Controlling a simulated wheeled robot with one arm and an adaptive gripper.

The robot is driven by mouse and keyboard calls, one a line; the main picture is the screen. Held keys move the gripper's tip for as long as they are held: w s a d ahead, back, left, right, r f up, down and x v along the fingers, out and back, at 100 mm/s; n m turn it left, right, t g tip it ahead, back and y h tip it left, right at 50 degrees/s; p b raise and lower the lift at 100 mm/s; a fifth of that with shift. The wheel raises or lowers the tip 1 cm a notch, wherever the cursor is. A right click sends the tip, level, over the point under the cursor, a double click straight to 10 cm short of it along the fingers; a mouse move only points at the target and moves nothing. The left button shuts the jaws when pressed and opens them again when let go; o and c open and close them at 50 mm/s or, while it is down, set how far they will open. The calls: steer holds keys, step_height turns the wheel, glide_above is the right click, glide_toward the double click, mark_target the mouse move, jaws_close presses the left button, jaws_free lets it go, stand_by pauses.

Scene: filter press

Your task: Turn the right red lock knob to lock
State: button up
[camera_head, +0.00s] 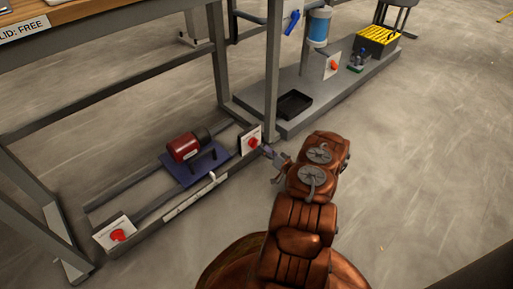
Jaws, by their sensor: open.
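A red lock knob (253,142) sits on a small upright white plate (244,147) at the right end of the low frame rail. Another red knob (117,235) sits on a tilted white plate (103,236) at the left end of the same frame. My gripper (268,151) is just right of the right knob, pointing at it, small in the view. Its jaws are open and hold nothing. A small gap seems to lie between fingertips and knob; I cannot tell whether they touch. The knob's exact angle is too small to read.
A red motor (185,146) on a blue base (193,168) sits between the two knobs. A grey platform (330,95) behind holds a black tray (294,104), an orange-red knob (333,65) and a yellow-topped crate (378,36). Floor at right is clear.

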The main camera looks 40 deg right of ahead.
mark_target(257, 144)
steer(key=w, duration=0.1)
steer(key=w+b, duration=0.1)
steer(key=w, duration=0.1)
steer(key=shift+w+f, duration=0.2)
steer(key=shift+w, duration=0.1)
steer(key=shift+w+r+b, duration=0.15)
steer(key=shift+w+b, duration=0.3)
steer(key=shift+w, duration=0.3)
steer(key=shift+c, duration=0.2)
jaws_close()
steer(key=shift+a, duration=0.15)
